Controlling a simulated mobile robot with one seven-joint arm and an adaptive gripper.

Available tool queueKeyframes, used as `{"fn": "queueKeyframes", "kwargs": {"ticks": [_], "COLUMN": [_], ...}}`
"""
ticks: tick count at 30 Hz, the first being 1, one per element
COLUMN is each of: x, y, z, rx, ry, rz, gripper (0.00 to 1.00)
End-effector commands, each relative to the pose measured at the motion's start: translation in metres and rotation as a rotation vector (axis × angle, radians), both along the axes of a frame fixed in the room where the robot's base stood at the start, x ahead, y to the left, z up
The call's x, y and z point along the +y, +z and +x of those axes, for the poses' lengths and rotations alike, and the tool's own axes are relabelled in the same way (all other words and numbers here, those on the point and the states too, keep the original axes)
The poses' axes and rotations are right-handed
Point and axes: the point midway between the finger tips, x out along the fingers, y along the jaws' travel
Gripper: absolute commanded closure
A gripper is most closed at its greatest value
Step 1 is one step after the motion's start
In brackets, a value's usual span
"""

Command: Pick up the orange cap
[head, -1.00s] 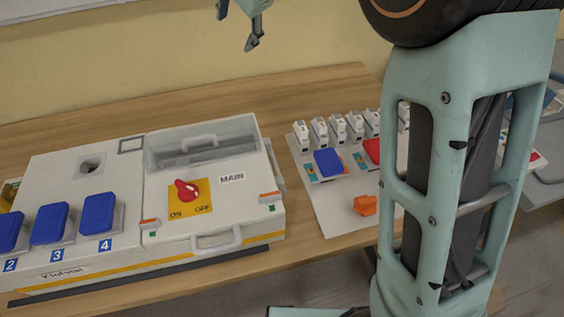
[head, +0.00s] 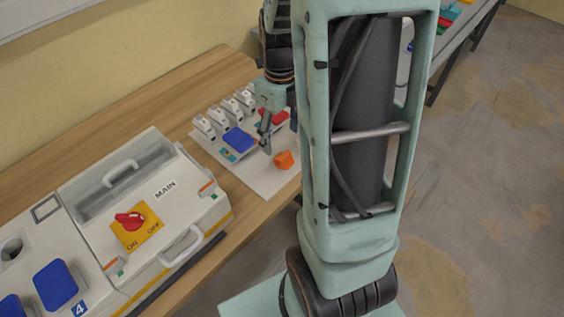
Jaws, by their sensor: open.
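The orange cap (head: 284,159) lies on the white board (head: 262,183), near its front right part. My gripper (head: 267,147) points down just left of and behind the cap in the picture, over the board. One finger shows clearly; the other is partly lost against the arm and the board. The gripper is open and holds nothing that I can see. I cannot tell how high its fingertips are above the board. My arm's large link stands just right of the cap and hides the board's right side.
A blue socket cover (head: 240,140) and a red one (head: 273,116) sit on the board close to the gripper. White breakers (head: 224,116) line its back. The white MAIN box (head: 150,215) with a red switch (head: 130,219) stands at left. Bare wooden table (head: 205,80) lies behind.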

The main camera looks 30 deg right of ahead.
Motion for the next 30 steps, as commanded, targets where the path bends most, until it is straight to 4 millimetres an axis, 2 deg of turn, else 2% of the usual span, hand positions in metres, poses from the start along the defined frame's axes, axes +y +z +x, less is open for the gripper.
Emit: {"fn": "queueKeyframes", "kwargs": {"ticks": [3, 11, 19, 28, 30], "x": [0.000, -0.001, -0.004, -0.004, -0.004], "y": [-0.021, -0.041, -0.079, -0.084, -0.084], "z": [0.000, -0.002, -0.007, -0.007, -0.007], "rx": [0.002, 0.000, 0.000, -0.003, -0.003], "ry": [0.000, 0.003, 0.005, 0.005, 0.005], "rz": [0.000, 0.000, 0.000, -0.001, -0.001], "gripper": [0.36, 0.36, 0.36, 0.36, 0.42]}}
